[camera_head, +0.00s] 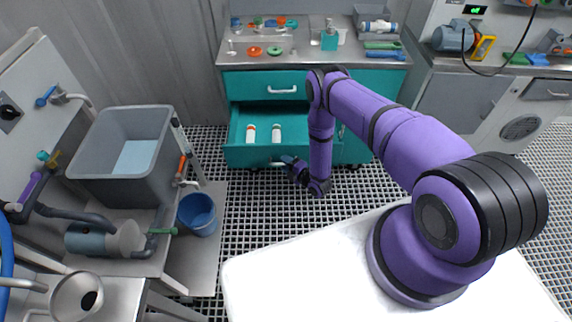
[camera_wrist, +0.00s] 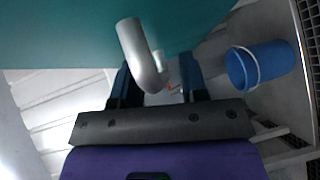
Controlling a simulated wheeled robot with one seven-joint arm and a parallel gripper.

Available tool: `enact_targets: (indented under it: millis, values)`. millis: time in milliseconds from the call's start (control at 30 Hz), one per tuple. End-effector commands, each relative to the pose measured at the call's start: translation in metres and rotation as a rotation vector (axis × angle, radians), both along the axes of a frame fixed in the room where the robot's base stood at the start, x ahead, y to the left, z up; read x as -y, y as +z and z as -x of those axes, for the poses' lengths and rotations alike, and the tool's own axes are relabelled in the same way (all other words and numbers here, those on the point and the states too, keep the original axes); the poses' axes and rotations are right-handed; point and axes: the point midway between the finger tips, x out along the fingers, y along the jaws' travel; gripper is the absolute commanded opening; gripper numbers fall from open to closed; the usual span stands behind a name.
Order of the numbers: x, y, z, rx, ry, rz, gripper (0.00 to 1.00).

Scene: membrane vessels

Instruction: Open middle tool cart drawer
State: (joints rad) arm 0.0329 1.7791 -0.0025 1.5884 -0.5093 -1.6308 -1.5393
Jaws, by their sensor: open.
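The teal tool cart (camera_head: 238,84) stands at the back centre in the head view. Its top drawer, with a silver handle (camera_head: 283,91), is shut. The drawer below it (camera_head: 236,150) is pulled out and shows its inside, with two white bottles with orange or red parts in it. My gripper (camera_head: 290,164) is low at the front of this drawer, by its handle (camera_head: 262,164). In the wrist view, my gripper (camera_wrist: 158,72) is open, and a silver handle (camera_wrist: 138,50) on the teal drawer front (camera_wrist: 75,35) shows between its fingers. I cannot tell whether they touch.
A grey sink tub (camera_head: 90,170) and a blue bucket (camera_head: 198,213) stand to the left; the bucket also shows in the wrist view (camera_wrist: 262,65). The cart top holds small tools and bottles. Open grated floor (camera_head: 255,215) lies in front of the cart.

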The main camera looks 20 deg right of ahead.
Motion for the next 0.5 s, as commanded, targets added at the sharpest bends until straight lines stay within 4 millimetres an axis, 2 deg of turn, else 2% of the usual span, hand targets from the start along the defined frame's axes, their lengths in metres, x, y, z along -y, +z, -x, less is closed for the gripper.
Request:
enact_targets:
  millis: [167,500]
  values:
    - [0.009,0.002,0.016,-0.003,-0.001,0.002,0.40]
    - [0.037,0.010,0.071,-0.004,0.000,0.000,0.40]
